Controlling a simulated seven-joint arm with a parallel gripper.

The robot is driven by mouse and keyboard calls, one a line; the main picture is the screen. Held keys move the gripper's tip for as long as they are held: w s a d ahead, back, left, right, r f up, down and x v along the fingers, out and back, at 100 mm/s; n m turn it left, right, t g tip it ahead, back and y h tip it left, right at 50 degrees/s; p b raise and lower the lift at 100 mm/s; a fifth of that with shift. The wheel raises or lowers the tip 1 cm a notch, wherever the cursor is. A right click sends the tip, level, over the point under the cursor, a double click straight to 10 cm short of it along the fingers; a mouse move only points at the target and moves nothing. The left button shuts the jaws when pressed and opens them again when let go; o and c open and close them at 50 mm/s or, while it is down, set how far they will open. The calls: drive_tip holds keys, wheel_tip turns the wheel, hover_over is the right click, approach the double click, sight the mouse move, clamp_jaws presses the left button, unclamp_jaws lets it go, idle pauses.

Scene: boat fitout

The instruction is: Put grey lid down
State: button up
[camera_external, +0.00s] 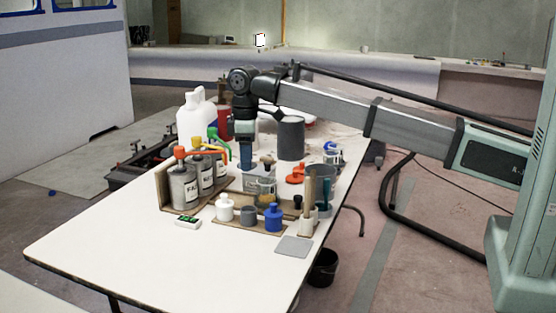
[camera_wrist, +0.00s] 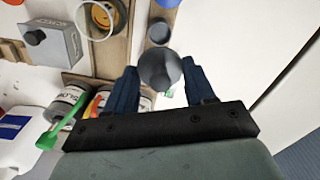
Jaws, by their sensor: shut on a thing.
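The grey lid (camera_wrist: 160,68), round with a raised knob, is between the two blue fingers of my gripper (camera_wrist: 160,82) in the wrist view. My gripper is shut on it. In the external view my gripper (camera_external: 246,157) points down above the middle of the table, and I cannot make out the lid there. A small grey pot (camera_wrist: 159,32) stands on a brown board just beyond the lid in the wrist view. This pot (camera_external: 248,214) is between a white bottle (camera_external: 225,208) and a blue bottle (camera_external: 273,217) in the external view.
Labelled cans (camera_external: 183,188) stand in a wooden rack on the left, by a large white jug (camera_external: 196,120). A glass beaker (camera_wrist: 98,18) and a grey box (camera_wrist: 52,42) are close by. A flat grey square (camera_external: 294,246) lies near the right edge. The table's front left is clear.

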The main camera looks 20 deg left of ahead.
sight(294, 246)
drive_tip(key=shift+s, duration=0.1)
drive_tip(key=shift+s+f, duration=0.1)
drive_tip(key=shift+s, duration=0.3)
drive_tip(key=s+d+f, duration=0.3)
drive_tip(key=d, duration=0.2)
drive_tip(key=shift+s+n, duration=0.2)
drive_tip(key=shift+n, duration=0.2)
drive_tip(key=s+d+f, duration=0.1)
drive_tip(key=d+f, duration=0.2)
drive_tip(key=d, duration=0.7)
drive_tip(key=shift+s+f, duration=0.2)
drive_tip(key=shift+m, duration=0.4)
drive_tip(key=shift+d+f, duration=0.15)
drive_tip(key=shift+f, duration=2.4)
drive_tip(key=shift+d+f, duration=0.1)
drive_tip(key=shift+f, duration=2.4)
drive_tip(key=shift+f, duration=0.1)
